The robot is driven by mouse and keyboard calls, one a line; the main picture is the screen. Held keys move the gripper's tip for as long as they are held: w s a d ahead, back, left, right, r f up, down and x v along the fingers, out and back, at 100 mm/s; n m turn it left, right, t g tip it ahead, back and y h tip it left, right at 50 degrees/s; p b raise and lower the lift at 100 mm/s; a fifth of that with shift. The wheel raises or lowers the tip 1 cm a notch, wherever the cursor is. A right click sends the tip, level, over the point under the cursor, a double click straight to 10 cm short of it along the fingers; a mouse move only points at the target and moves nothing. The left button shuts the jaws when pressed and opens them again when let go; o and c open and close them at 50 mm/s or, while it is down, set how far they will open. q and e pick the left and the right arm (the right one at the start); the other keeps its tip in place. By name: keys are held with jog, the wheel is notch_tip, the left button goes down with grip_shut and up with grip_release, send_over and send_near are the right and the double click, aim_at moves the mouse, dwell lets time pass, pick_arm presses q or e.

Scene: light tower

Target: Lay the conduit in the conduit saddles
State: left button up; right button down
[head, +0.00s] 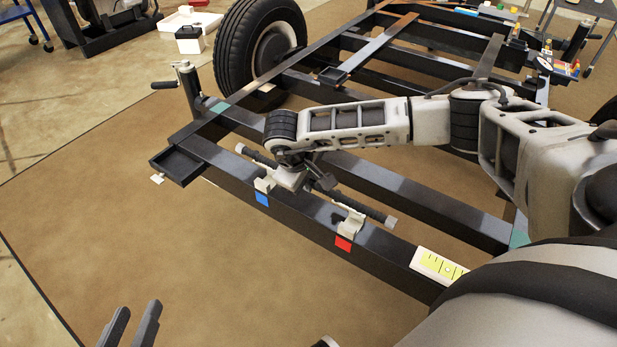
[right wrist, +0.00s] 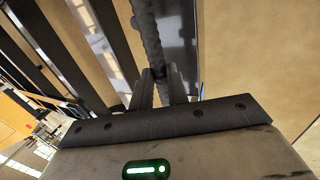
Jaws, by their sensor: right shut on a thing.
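The conduit (head: 362,208) is a dark ribbed rod with a pale end cap, running lengthwise over the dark frame's near side beam. Two pale saddles stand on that beam: one by a blue marker (head: 264,184), one by a red marker (head: 352,224). My right gripper (head: 306,182) is shut on the conduit near its middle, between the saddles. The conduit also shows between the fingers in the right wrist view (right wrist: 150,40). I cannot tell whether it touches the saddles; the arm hides part of it. My left gripper (head: 131,325) is open and empty, low at the left, away from the frame.
My right arm reaches across the frame from the right. A black tray (head: 180,166) sits at the frame's left corner, near a crank jack (head: 190,90). A yellow-and-white label block (head: 437,266) is on the near beam. A wheel (head: 262,50) stands behind. The floor at front left is clear.

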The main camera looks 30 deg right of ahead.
aim_at(312, 204)
jog(key=shift+f+b, duration=1.4)
jog(key=shift+f, duration=0.25)
jog(key=shift+f+b, duration=1.1)
jog(key=shift+f, duration=0.45)
jog(key=c, duration=1.3)
grip_release()
